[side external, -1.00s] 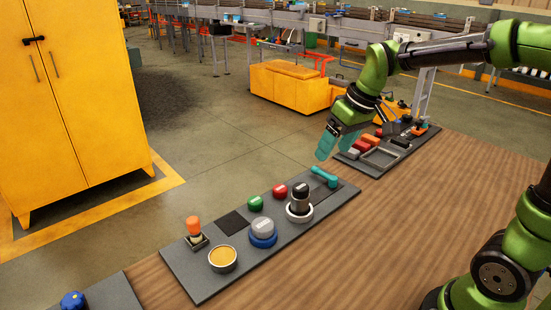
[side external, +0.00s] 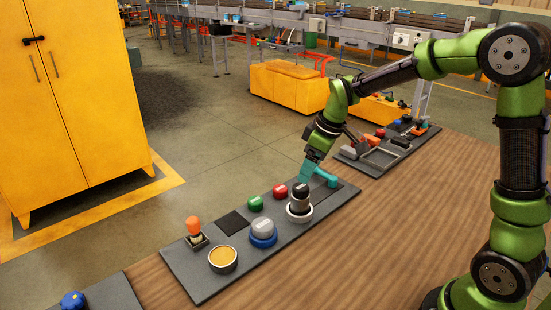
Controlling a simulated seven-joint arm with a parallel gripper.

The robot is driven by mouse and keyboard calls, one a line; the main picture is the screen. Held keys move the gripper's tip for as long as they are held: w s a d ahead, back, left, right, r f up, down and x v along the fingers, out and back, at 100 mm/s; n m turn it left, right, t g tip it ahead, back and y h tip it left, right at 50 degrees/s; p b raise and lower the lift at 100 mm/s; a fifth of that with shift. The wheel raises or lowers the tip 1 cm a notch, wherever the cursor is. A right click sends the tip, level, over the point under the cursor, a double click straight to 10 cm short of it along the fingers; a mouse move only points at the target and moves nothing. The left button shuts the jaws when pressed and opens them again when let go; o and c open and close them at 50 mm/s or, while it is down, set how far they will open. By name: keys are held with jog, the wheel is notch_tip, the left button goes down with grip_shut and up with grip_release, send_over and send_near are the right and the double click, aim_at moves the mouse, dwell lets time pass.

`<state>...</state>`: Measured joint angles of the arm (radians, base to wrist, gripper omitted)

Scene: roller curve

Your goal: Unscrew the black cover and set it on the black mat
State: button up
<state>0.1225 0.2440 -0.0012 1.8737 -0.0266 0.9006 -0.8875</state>
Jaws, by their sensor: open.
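The black cover (side external: 300,191) sits upright on a pale round base (side external: 299,212) toward the right end of the grey panel. The black mat (side external: 233,222) is a flat dark square on the panel's left half, with nothing on it. My gripper (side external: 305,179) has teal fingers pointing down, just above the black cover and slightly to its right. It is open and empty. I cannot tell whether the fingertips touch the cover.
Bare wooden table lies in front.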

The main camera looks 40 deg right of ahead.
aim_at(301, 188)
jog(key=x, duration=0.6)
jog(key=shift+f, duration=0.35)
jog(key=c, duration=1.3)
jog(key=shift+o, duration=0.2)
jog(key=n+y, duration=0.1)
jog(key=n, duration=0.3)
jog(key=shift+g, duration=0.4)
jog(key=n, duration=0.3)
jog(key=shift+a+g+y, duration=0.2)
jog(key=shift+g+y, duration=0.2)
jog(key=shift+s+n, duration=0.1)
jog(key=shift+n, duration=0.2)
